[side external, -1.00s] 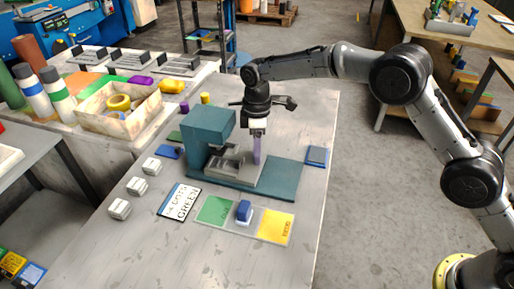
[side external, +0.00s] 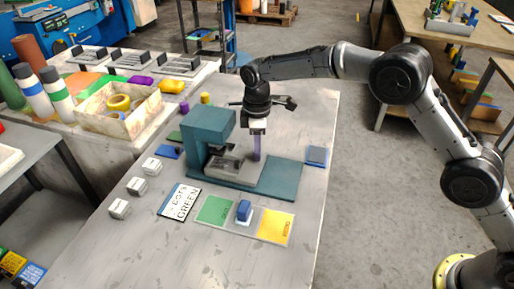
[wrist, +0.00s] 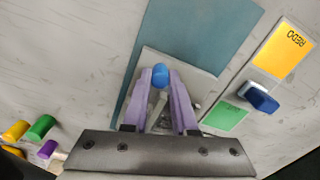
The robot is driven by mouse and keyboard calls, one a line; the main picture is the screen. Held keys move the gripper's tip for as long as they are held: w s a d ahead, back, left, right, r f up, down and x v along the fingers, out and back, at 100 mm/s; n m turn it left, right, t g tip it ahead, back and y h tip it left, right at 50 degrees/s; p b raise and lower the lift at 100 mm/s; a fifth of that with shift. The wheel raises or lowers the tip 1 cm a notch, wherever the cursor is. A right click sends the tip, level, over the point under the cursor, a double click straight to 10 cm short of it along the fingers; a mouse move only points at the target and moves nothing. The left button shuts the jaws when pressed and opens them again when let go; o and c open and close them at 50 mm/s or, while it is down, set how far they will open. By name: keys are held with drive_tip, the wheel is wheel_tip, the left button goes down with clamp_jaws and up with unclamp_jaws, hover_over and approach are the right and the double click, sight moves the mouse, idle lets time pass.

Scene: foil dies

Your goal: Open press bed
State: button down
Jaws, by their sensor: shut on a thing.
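The teal press (side external: 207,126) stands on its teal base plate (side external: 275,178) in the side view. Its grey bed (side external: 225,166) sits low beside the press head. My gripper (side external: 257,156) points down at the right end of the bed. In the wrist view, the purple fingers of my gripper (wrist: 160,78) are shut on a round blue knob (wrist: 160,72). The grey bed plate (wrist: 198,84) lies under and around the fingers. The fingers hide part of the bed, and how the knob joins it is not clear.
A blue block (side external: 243,210) stands on a board between a green field (side external: 214,210) and a yellow field (side external: 275,226). A card with writing (side external: 180,202) lies to its left. Several white-grey blocks (side external: 137,186) line the left edge. A blue pad (side external: 316,155) lies at right.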

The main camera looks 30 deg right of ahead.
idle(0.8)
drive_tip(key=s+d, duration=0.8)
drive_tip(key=shift+s+d+r, duration=0.1)
drive_tip(key=c, duration=0.7)
unclamp_jaws()
wheel_tip(320, 180, up, 14)
